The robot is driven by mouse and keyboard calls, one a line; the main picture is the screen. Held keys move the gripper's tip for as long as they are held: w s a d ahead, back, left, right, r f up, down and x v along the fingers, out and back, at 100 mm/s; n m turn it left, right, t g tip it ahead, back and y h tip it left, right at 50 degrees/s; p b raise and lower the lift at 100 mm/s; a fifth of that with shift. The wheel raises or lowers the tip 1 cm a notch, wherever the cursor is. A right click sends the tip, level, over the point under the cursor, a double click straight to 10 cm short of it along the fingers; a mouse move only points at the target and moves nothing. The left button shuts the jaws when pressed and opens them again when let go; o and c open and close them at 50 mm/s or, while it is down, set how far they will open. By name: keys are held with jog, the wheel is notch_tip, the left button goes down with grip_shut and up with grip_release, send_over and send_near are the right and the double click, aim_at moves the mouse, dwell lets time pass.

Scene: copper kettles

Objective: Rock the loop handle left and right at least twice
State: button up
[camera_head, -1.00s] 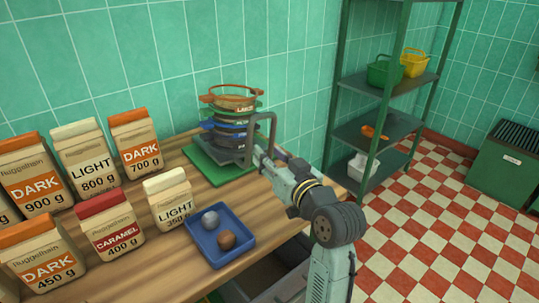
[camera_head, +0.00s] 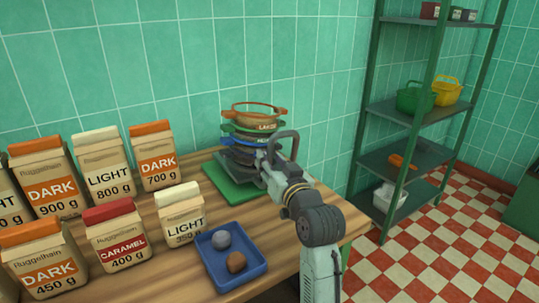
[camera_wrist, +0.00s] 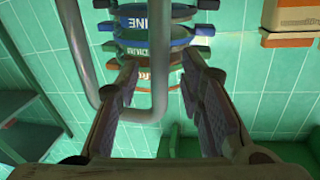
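The grey loop handle (camera_head: 285,136) stands at the right side of the sieve stack (camera_head: 250,128) in the head view. In the wrist view the loop handle (camera_wrist: 82,65) is a U-shaped bar, and one of its legs lies between my finger pads. My gripper (camera_wrist: 160,72) is open, with a visible gap on both sides of that leg; I cannot tell if either pad touches it. In the head view my gripper (camera_head: 266,166) is at the handle's lower part, and its fingertips are partly hidden. The stack has a copper top ring and green and blue layers.
A green board (camera_head: 228,183) lies under the stack on the wooden counter (camera_head: 188,280). A blue tray (camera_head: 232,281) with two lumps is in front. Several paper bags, such as the DARK 700 g bag (camera_head: 153,158), stand left. A green shelf (camera_head: 412,113) stands right.

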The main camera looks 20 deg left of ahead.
jog(key=shift+x, duration=0.95)
jog(key=shift+c, duration=0.2)
grip_shut()
